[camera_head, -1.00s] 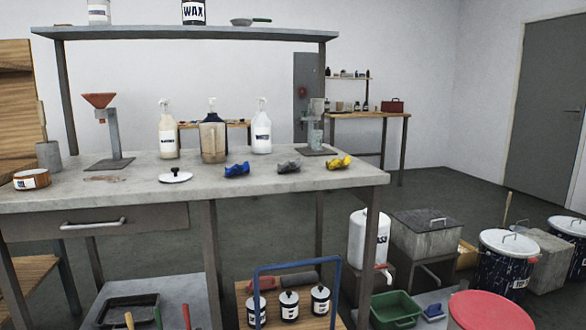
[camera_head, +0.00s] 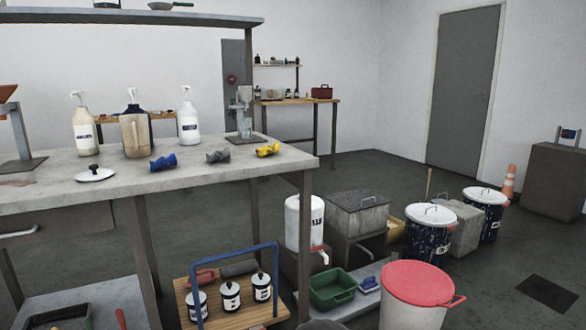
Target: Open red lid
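The red lid (camera_head: 419,281) lies flat on top of a pale round bin (camera_head: 412,316) at the lower right of the head view. The lid covers the bin's mouth, and a red handle sticks out at its right rim. The bin's lower part is cut off by the picture's bottom edge. My gripper does not show in this view.
A grey workbench (camera_head: 230,167) with bottles and coloured cloths fills the left. A low trolley (camera_head: 265,312) with labelled cans and a blue handle stands below it. A green tub (camera_head: 331,288) sits left of the bin. Lidded drums (camera_head: 427,240) stand behind; the right floor is mostly clear.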

